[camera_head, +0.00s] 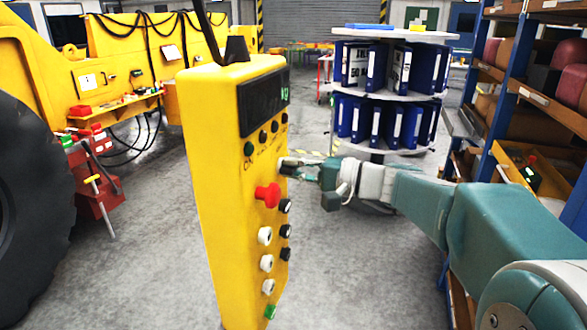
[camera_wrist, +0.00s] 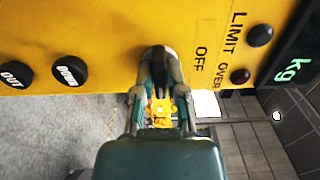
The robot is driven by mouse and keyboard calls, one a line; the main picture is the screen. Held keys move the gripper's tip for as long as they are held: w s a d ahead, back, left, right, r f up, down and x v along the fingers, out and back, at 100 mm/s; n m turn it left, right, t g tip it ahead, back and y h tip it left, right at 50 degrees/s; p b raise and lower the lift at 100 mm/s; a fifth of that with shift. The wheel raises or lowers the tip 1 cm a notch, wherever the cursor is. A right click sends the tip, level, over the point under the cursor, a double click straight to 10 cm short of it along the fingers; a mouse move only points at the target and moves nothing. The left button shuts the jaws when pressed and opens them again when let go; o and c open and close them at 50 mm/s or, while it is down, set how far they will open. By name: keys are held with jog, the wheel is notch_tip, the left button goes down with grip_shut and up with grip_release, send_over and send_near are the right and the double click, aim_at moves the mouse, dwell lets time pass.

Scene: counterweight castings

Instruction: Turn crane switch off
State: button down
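The yellow crane control box (camera_head: 213,170) hangs upright in front of me, with a dark display (camera_head: 262,100) near its top. My gripper (camera_head: 290,168) reaches it from the right, at the box's edge above the red mushroom button (camera_head: 267,194). In the wrist view, the dark crane switch (camera_wrist: 157,50) sits between the two fingertips of my gripper (camera_wrist: 160,62), beside the printed word OFF. The fingertips bend inward and appear to touch the switch on both sides. The fingers hide part of the switch, and its turn angle is unclear.
White and black buttons (camera_head: 265,236) run down the box below the red button. A large black tyre (camera_head: 30,210) and yellow vehicle (camera_head: 110,65) stand left. A round binder rack (camera_head: 395,95) stands behind my arm, shelves (camera_head: 500,100) right. The floor between is clear.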

jog(key=shift+f, duration=0.15)
jog(key=n, duration=0.4)
jog(key=shift+f+n, duration=0.1)
jog(key=shift+n, duration=0.3)
jog(key=n, duration=0.4)
jog(key=shift+n, duration=0.3)
jog(key=n, duration=0.4)
jog(key=shift+n, duration=2.2)
jog(key=c, duration=0.7)
grip_release()
